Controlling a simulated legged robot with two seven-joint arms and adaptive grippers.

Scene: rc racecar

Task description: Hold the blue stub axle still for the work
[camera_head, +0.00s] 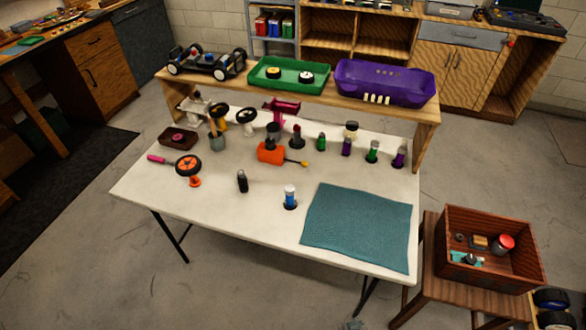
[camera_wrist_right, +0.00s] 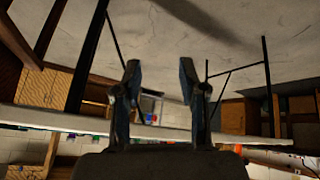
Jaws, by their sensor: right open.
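A small upright piece with a blue and white body (camera_head: 290,195) stands on a dark round base near the front middle of the white table (camera_head: 240,235). It looks like the blue stub axle, but it is too small to be sure. My right gripper (camera_wrist_right: 159,82) shows in the right wrist view with its two fingers apart and nothing between them. That view looks upside down, with floor and the table edge behind the fingers. Neither gripper shows in the head view, so both are away from the blue piece there.
A teal mat (camera_head: 358,228) covers the table's front right. A black bottle-like piece (camera_head: 242,181) and an orange-hubbed wheel (camera_head: 188,165) stand to the left. A raised shelf bears a green tray (camera_head: 262,84) and purple car body (camera_head: 345,84). A wooden box (camera_head: 505,275) sits right.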

